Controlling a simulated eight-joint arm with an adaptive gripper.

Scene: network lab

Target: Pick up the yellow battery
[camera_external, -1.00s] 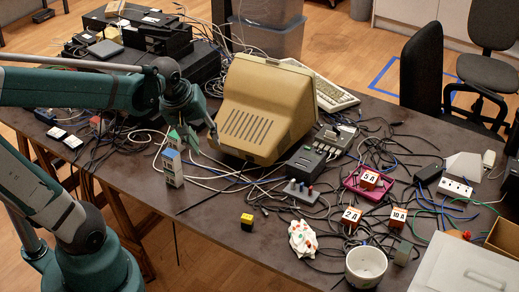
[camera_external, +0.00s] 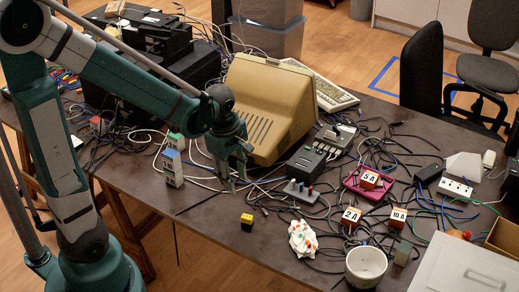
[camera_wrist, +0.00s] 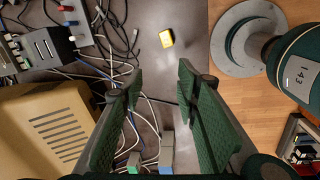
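The yellow battery (camera_external: 247,222) is a small yellow and black block standing on the dark table near its front edge. It also shows in the wrist view as a yellow piece (camera_wrist: 166,38), beyond the fingertips and roughly midway between them. My gripper (camera_external: 232,183) is above the table, behind and slightly left of the battery and apart from it. In the wrist view my gripper (camera_wrist: 158,78) has its two green-padded fingers spread wide with nothing between them.
A beige monitor (camera_external: 262,110) stands behind my gripper. Two small towers (camera_external: 172,167) stand to its left. The table is bare left of the battery.

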